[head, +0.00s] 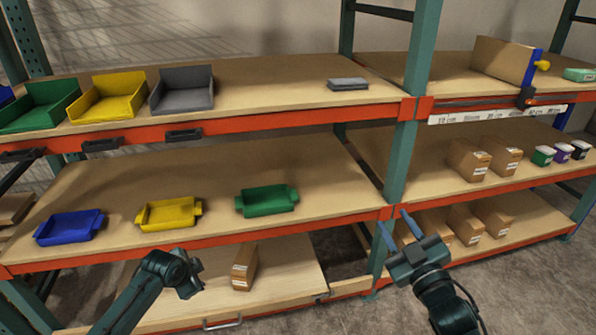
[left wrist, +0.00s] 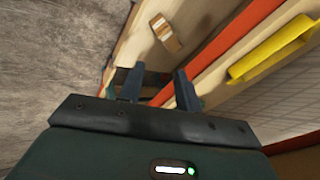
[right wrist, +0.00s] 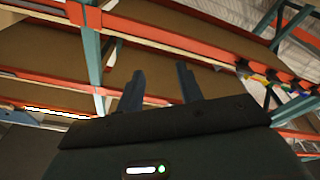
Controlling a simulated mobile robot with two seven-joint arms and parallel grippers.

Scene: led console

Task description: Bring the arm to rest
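My right gripper (head: 396,226) is in front of the green rack post between the two shelf bays. Its two fingers stand apart and nothing is between them; the right wrist view also shows this gripper (right wrist: 158,78) open. My left gripper (head: 190,282) is in front of the lower left shelf, close to a small brown carton (head: 245,267) but seemingly apart from it. The left wrist view shows the left gripper (left wrist: 157,82) with its fingers apart and empty.
The middle shelf holds blue (head: 70,227), yellow (head: 169,213) and green (head: 267,200) trays. The top shelf has open bins (head: 107,98) and a grey flat item (head: 347,84). Several cartons (head: 468,160) and small tubs (head: 562,152) stand right. Orange shelf edges (head: 290,231) lie near both grippers.

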